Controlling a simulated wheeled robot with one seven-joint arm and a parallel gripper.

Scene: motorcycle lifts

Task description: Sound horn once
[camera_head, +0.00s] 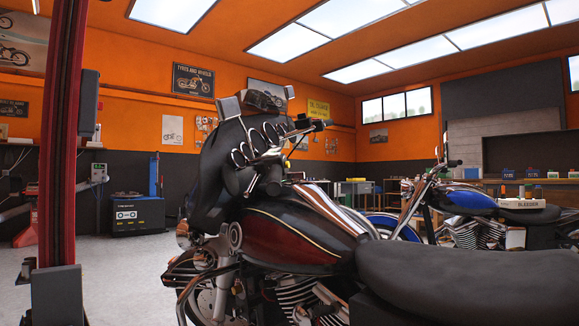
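A large dark red and black motorcycle (300,235) stands upright in the middle, its front toward the left and its black seat (450,280) at the lower right. It has a black front fairing (212,165) with several round gauges (262,138). A handlebar end with a dark grip (312,124) sticks out to the right of the gauges. The near handlebar side is hard to make out against the fairing. A horn button is too small to tell. My gripper is not in view.
A red lift post (58,140) stands close at the left, with a dark box (56,295) at its foot. A blue motorcycle (470,205) stands behind at the right. A black cabinet (137,215) is at the back left. Grey floor (125,270) lies open between post and motorcycle.

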